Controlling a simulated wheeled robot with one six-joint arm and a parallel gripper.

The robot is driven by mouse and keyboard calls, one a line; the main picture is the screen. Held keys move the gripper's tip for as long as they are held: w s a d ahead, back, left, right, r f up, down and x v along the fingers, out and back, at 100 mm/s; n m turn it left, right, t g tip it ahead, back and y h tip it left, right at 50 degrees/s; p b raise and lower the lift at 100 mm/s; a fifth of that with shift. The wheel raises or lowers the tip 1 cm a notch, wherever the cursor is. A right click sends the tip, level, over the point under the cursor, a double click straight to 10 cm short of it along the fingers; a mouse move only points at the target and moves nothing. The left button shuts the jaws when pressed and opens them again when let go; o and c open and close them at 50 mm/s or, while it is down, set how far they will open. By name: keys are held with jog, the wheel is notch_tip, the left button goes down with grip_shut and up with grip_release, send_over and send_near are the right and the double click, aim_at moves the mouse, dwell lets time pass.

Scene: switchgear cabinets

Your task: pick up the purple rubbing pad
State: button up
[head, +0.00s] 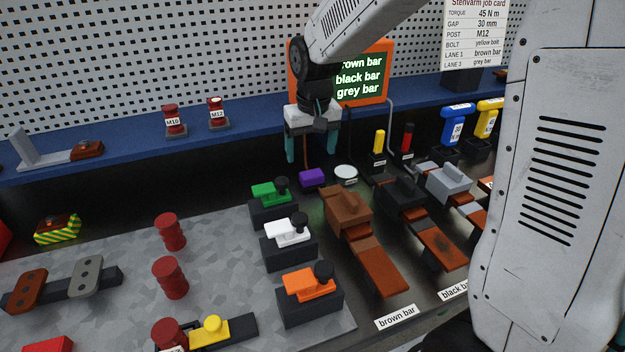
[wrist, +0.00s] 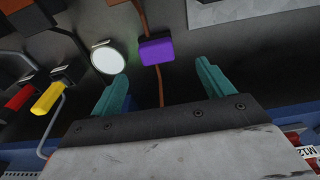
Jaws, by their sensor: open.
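The purple rubbing pad (head: 312,178) is a small purple block on the dark bench, left of a round white disc. In the wrist view the pad (wrist: 157,51) lies ahead of the fingertips, between their lines and a little left of the middle. My gripper (head: 315,158) is open and empty, with its teal fingers pointing down behind the pad in the head view. In the wrist view my gripper (wrist: 160,76) has its two fingers wide apart, not touching the pad. A brown cord runs at the pad.
The white disc (head: 346,173) is close beside the pad. The green-topped block (head: 270,200) and brown bar assembly (head: 347,208) stand nearby. Yellow (head: 379,143) and red (head: 407,138) handles stand to the right. A screen (head: 362,75) is behind my arm.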

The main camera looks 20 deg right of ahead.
aim_at(312, 173)
jog(key=shift+w+f, duration=0.4)
jog(key=shift+f, duration=0.05)
jog(key=f, duration=0.7)
jog(key=shift+w+d+f, duration=0.2)
jog(key=shift+d+f, duration=0.1)
jog(key=shift+f, duration=0.05)
jog(key=c, duration=1.1)
